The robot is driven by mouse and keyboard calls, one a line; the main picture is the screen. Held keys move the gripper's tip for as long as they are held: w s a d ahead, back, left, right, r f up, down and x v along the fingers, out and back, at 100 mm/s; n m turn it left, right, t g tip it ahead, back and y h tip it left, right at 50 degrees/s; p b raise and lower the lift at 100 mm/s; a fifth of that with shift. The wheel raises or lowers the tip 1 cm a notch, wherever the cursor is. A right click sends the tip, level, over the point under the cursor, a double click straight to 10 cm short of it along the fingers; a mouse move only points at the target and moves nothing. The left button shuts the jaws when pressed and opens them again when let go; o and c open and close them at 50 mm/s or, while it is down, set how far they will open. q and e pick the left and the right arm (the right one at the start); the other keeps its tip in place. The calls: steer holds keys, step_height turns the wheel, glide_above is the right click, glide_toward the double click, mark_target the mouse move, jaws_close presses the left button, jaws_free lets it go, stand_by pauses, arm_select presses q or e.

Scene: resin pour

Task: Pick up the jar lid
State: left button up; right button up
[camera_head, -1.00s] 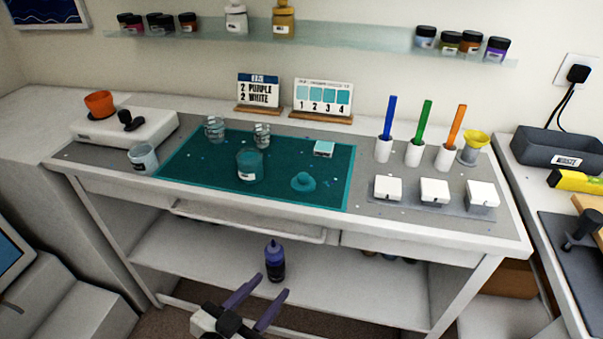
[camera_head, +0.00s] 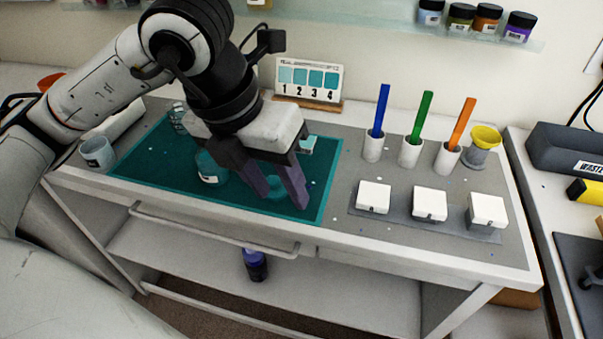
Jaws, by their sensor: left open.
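The teal jar lid (camera_head: 276,186), round with a raised knob in the earlier frame, lies on the teal mat (camera_head: 317,206) near its right front part. My left gripper (camera_head: 282,201) is over it with its two purple fingers apart and pointing down. The lid shows between the fingers, partly hidden by them. I cannot tell whether the fingers touch it. The teal jar (camera_head: 210,169) stands on the mat to the left of the gripper, partly hidden by it. My right gripper is not in view.
A small teal-topped block (camera_head: 306,145) lies behind the gripper. A grey cup (camera_head: 97,153) stands left of the mat. White holders with blue (camera_head: 380,108), green (camera_head: 421,117) and orange (camera_head: 461,123) sticks stand to the right, behind white boxes (camera_head: 430,203).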

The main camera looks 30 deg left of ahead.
arm_select(q)
steer(key=n+t+y, duration=0.1)
steer(key=t+y, duration=0.1)
glide_toward(272, 180)
steer(key=shift+n, duration=0.3)
steer(key=shift+x, duration=4.1)
steer(key=shift+r, duration=0.1)
jaws_close()
